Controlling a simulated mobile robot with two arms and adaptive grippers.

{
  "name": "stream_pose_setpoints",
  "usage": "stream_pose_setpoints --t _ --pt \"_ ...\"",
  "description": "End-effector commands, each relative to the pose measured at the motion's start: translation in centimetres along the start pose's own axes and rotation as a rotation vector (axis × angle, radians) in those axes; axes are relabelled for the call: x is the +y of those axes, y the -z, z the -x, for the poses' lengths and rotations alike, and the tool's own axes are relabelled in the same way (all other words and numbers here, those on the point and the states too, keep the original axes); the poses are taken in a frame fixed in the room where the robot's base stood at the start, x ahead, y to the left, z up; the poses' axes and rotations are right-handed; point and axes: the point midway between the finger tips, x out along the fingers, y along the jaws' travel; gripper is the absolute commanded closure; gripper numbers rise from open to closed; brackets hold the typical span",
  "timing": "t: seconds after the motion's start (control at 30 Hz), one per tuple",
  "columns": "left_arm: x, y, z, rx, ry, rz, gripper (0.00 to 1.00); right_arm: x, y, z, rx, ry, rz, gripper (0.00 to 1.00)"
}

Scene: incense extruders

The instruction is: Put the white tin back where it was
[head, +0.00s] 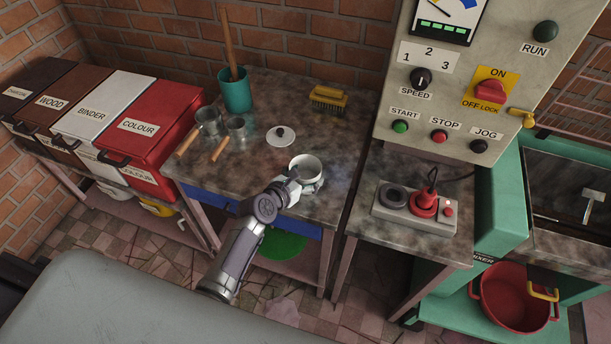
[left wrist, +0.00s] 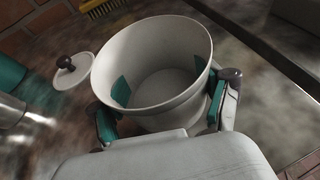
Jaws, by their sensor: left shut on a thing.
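The white tin (head: 306,164) is an open, empty round pot at the front of the stone-topped bench (head: 345,130). In the left wrist view the tin (left wrist: 160,60) stands mouth up, slightly tilted in the picture. My left gripper (head: 305,186) is shut on it, with one finger on each side. The gripper also shows in the left wrist view (left wrist: 165,115). I cannot tell whether the tin touches the bench top. A white lid (head: 281,138) with a dark knob lies on the bench just behind it. My right gripper is not in view.
Two metal scoops (head: 237,128) lie left of the tin. A teal pot (head: 236,92) holding a wooden stick and a yellow brush (head: 328,98) stand behind. Labelled bins (head: 150,110) are at left. A socket box (head: 415,208) sits on the right-hand table. Bench space right of the lid is clear.

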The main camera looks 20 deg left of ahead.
Motion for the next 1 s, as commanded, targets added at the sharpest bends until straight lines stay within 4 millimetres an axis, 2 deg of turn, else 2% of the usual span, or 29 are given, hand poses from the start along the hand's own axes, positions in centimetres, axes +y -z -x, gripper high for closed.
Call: stream_pose_setpoints --t 0.03,0.13,0.57,0.67,1.0 --pt "0.0 0.1 0.0 -0.001 0.0 0.001 0.17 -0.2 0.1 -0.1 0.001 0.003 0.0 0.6" --pt "0.0 0.0 0.0 0.0 0.0 0.001 0.01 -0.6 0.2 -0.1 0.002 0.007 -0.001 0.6" --pt "0.0 -0.2 0.3 0.0 0.0 0.0 0.0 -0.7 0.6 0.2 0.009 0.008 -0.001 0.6" --pt "-0.1 -0.2 1.6 0.0 0.0 0.001 0.0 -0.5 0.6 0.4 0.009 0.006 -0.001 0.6" --pt "-0.1 -0.2 8.7 -0.001 -0.001 0.002 0.0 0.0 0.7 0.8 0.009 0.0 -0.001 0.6"
